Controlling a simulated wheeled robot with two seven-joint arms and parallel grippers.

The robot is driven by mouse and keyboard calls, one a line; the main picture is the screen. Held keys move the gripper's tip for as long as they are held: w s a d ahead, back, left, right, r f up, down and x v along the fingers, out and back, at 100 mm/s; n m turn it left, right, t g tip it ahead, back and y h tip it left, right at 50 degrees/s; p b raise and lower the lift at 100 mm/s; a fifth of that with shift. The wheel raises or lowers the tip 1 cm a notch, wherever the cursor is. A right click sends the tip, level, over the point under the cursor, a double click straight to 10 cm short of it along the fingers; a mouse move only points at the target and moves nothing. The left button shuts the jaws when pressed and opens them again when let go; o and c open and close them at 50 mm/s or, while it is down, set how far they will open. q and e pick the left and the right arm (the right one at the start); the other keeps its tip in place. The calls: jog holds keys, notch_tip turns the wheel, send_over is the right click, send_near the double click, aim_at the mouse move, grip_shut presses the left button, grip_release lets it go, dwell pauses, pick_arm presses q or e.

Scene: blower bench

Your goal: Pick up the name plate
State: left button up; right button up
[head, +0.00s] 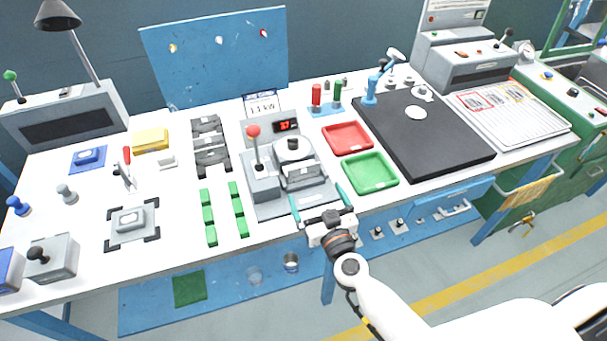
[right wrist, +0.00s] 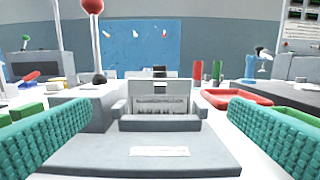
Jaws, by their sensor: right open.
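A grey machine (head: 262,185) with a red-knobbed lever and a red number display stands at the bench's middle front. In the right wrist view a grey upright plate with engraved-looking lines (right wrist: 160,104) stands in its front holder (right wrist: 160,124). A small white strip (right wrist: 160,151) lies flat on the machine's base in front of it. I cannot tell for sure which is the name plate. My right gripper (head: 317,194) is open and empty at the machine's front edge. Its teal fingers point at the holder, one to each side, apart from it. My left gripper is not in view.
Green blocks (head: 208,218) lie left of the machine. A red tray (head: 347,138) and a green tray (head: 370,173) lie to its right, with a black mat (head: 440,150) beyond. The bench's front edge runs under my right gripper.

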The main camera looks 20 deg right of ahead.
jog(key=shift+w, duration=1.05)
jog(key=w, duration=0.2)
jog(key=w+b, duration=0.1)
jog(key=w, duration=0.2)
jog(key=shift+w+a+f, duration=0.1)
jog(key=shift+w+f, duration=0.05)
jog(key=shift+f, duration=0.05)
jog(key=shift+c, duration=0.8)
jog(key=c, duration=0.9)
notch_tip(320, 180, up, 10)
jog(key=p, duration=0.9)
